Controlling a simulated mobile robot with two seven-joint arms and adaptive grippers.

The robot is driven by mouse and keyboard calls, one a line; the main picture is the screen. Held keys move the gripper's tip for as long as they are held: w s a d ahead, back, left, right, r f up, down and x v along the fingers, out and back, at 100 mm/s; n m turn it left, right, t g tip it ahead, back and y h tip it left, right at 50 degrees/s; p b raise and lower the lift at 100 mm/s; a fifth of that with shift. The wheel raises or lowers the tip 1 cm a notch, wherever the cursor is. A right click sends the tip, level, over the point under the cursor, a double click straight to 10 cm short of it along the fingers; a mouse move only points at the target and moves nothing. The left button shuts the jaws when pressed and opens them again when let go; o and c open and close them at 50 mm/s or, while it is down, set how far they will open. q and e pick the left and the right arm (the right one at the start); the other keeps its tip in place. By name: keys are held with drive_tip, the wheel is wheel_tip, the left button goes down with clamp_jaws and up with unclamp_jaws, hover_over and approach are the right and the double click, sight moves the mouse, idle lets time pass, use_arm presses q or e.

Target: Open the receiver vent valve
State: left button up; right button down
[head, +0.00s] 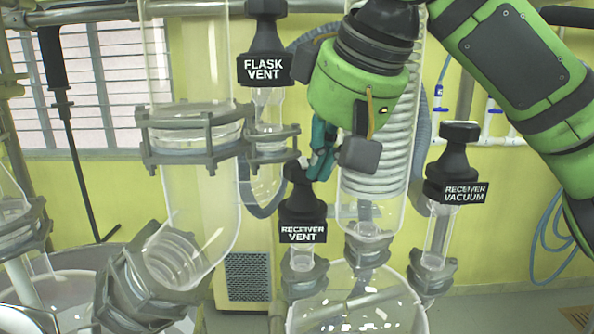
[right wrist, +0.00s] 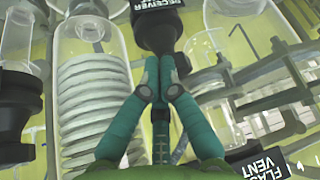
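The receiver vent valve (head: 303,208) is a black labelled knob on a glass neck above the receiver vessel (head: 360,300). It stands upright in the head view. My right gripper (head: 318,160) reaches down from the upper right, its teal fingers beside the top of this knob. In the right wrist view the fingertips (right wrist: 160,68) are together, right at the narrow end of the receiver vent knob (right wrist: 158,25). They partly hide the knob's top, and I cannot tell whether they touch it. My left gripper is not in view.
The flask vent valve (head: 264,66) is close at the upper left of my right gripper. The receiver vacuum valve (head: 457,180) stands to the right. A glass coil condenser (head: 380,160) is right behind the gripper. A large glass tube (head: 200,200) with clamps stands left.

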drive_tip(key=shift+w+d, duration=0.2)
drive_tip(key=shift+d, duration=0.15)
drive_tip(key=shift+w+d+f, duration=0.1)
drive_tip(key=shift+w+d, duration=0.3)
drive_tip(key=shift+w, duration=0.1)
drive_tip(key=shift+s+d, duration=0.1)
idle(0.4)
wheel_tip(320, 180, up, 6)
drive_tip(key=shift+s+d, duration=0.2)
drive_tip(key=shift+s, duration=0.05)
idle(0.4)
